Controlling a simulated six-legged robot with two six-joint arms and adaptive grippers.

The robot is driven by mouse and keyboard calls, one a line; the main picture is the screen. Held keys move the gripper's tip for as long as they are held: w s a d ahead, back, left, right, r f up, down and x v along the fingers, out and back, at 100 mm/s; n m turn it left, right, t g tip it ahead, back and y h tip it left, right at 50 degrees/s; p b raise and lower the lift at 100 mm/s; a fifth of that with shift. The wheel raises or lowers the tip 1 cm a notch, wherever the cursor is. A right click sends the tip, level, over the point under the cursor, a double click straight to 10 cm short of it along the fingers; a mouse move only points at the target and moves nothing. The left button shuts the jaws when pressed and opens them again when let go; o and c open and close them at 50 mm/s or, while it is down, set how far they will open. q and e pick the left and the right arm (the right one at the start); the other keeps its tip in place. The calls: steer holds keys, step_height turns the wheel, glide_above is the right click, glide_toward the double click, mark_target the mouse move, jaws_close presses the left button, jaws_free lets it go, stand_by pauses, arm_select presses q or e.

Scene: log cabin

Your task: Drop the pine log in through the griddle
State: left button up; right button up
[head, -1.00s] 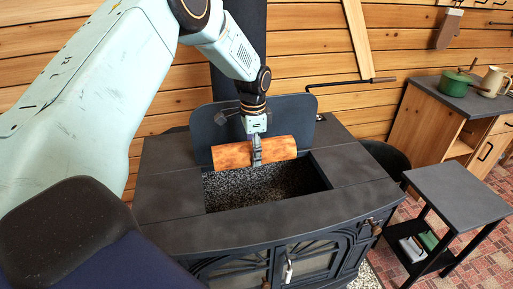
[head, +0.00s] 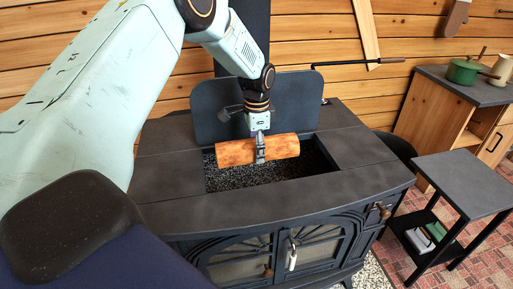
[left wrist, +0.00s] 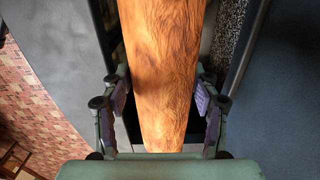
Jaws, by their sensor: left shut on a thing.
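The pine log (head: 235,153) is orange-brown and lies level across my left gripper (head: 260,152). The gripper points down and is shut around the log's middle. In the left wrist view the log (left wrist: 162,70) fills the centre, between the two finger pads. In the head view the log appears over the back part of the open rectangular hole in the black stove top (head: 160,180). The griddle (head: 205,118) looks to be the dark plate standing raised behind the hole. A speckled grey bed (head: 270,170) shows inside. My right gripper does not show.
A thin black rod (head: 350,64) sticks out right of the raised plate. A dark side table (head: 465,180) stands right of the stove. A cabinet (head: 470,88) with a green pot (head: 463,71) is at the back right.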

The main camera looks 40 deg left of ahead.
arm_select(q)
steer(key=o, duration=1.6)
step_height(320, 180, up, 8)
steer(key=p, duration=0.8)
steer(key=shift+r, duration=0.1)
steer(key=shift+f, duration=0.2)
